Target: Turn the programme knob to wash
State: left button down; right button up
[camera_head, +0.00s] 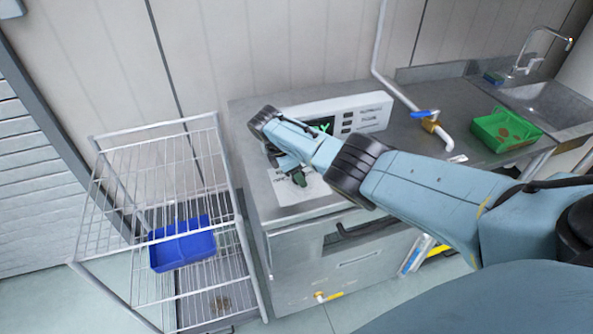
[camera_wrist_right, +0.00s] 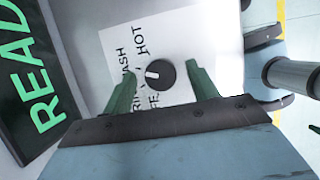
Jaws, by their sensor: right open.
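The programme knob (camera_wrist_right: 160,74) is a round black dial with a white pointer mark, on a white label panel (camera_wrist_right: 118,42) with printed words. "HOT" and parts of other words, one ending in "ASH", can be read around it. My right gripper (camera_wrist_right: 163,80) is open, with one green finger on each side of the knob in the right wrist view; I cannot tell if they touch it. In the head view my right gripper (camera_head: 293,172) is over the front top of the grey machine (camera_head: 340,262), and my arm hides the knob. My left gripper is not in view.
A white control panel (camera_head: 365,112) with a display stands at the machine's back; a green "READ" text shows on the dark display (camera_wrist_right: 35,90). A wire rack (camera_head: 150,130) with a blue tote (camera_head: 182,244) is left. A green tote (camera_head: 505,130) and sink (camera_head: 550,98) are right.

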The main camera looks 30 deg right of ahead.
jog(key=p+v, duration=0.1)
jog(key=v, duration=1.2)
jog(key=shift+p, duration=0.35)
jog(key=shift+a, duration=0.1)
